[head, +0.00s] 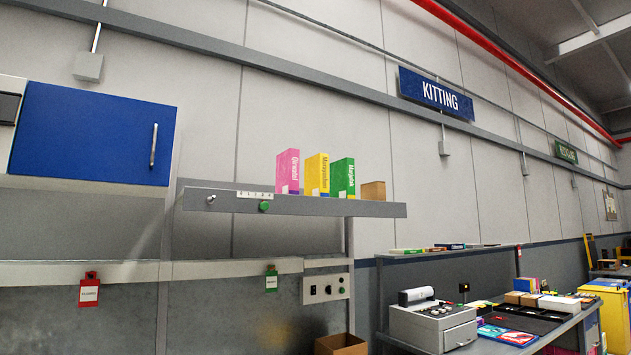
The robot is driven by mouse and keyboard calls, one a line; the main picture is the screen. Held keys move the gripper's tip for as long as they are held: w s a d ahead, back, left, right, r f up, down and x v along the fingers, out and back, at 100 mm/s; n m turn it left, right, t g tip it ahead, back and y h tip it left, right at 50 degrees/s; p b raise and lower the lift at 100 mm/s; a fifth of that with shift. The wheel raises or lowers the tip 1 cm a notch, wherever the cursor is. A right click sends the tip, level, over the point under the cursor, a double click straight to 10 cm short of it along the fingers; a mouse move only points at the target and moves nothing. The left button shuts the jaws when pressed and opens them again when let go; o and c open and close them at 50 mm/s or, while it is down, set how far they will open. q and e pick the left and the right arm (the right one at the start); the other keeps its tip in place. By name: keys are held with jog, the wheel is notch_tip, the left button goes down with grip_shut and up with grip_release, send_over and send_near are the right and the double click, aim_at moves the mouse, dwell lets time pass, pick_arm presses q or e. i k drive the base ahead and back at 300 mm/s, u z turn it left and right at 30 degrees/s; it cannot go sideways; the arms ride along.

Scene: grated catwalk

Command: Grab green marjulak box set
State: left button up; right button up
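A green box (342,178) with white lettering that looks like "Marjulak" stands upright on a grey wall shelf (300,204). It is the rightmost of three upright lettered boxes in a row. A yellow box (316,174) stands just left of it, and a pink box (287,172) stands left of the yellow one. A small plain brown box (374,191) sits right beside the green box on the shelf. Neither of my grippers shows in the head view.
A blue cabinet (90,135) with a handle hangs at the left. Below right, a grey workbench holds a grey machine (433,324) and several flat boxes. An open brown carton (341,344) stands at the bottom. The shelf's left part is mostly clear.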

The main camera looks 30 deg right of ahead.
aim_at(342, 172)
jog(key=k, duration=1.3)
jog(key=z, duration=0.4)
jog(key=i, duration=0.45)
jog(key=z, duration=1.4)
jog(key=i, duration=1.05)
jog(key=z, duration=0.95)
jog(key=i, duration=2.05)
jog(key=u, duration=0.3)
jog(key=i, duration=1.35)
jog(key=u, duration=1.5)
jog(key=i, duration=0.9)
jog(key=u, duration=1)
